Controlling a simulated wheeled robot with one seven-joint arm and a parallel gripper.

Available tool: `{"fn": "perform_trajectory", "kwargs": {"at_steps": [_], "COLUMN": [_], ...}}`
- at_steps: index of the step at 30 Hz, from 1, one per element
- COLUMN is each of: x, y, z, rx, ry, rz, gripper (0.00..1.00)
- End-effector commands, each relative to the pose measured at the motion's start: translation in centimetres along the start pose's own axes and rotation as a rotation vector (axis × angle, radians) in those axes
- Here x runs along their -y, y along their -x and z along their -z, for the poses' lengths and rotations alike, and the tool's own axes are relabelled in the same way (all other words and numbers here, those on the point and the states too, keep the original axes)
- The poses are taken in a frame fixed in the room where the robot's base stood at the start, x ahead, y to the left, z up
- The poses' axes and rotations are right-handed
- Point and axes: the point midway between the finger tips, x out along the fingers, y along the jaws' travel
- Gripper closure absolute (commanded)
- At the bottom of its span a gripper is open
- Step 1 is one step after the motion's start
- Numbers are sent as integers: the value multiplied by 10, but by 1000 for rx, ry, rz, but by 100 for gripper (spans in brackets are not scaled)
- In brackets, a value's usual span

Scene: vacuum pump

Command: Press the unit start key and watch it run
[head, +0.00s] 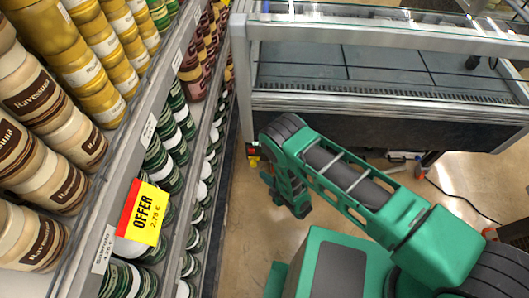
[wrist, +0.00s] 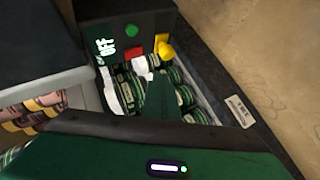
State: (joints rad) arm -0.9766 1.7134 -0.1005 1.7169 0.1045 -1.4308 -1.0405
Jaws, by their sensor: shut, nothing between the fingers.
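A dark unit panel (wrist: 120,42) shows at the top of the wrist view with white letters reading OFF (wrist: 105,46). A round green key (wrist: 131,31) sits on it, with a red square part (wrist: 134,53) below and a yellow part (wrist: 163,46) to the right. My gripper (wrist: 161,80) is shut and empty. Its green fingers show below the panel in the picture, apart from the green key. In the head view my gripper (head: 302,208) hangs down beside the shelf; the keys are not readable there.
A shelf of jars and tins (head: 160,160) with a yellow and red offer tag (head: 142,212) fills the left. A glass-edged display case (head: 390,65) stands ahead. A small red and yellow item (head: 253,156) is low near its left corner. Tan floor (head: 235,250) is open between.

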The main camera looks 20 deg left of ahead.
Motion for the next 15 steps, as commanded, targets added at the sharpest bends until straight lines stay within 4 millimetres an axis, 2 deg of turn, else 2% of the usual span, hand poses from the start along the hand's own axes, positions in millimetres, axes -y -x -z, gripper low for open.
{"fn": "perform_trajectory", "kwargs": {"at_steps": [15], "x": [-30], "y": [-38], "z": [-31], "rx": [2], "ry": [0], "rz": [-2], "gripper": [100]}}
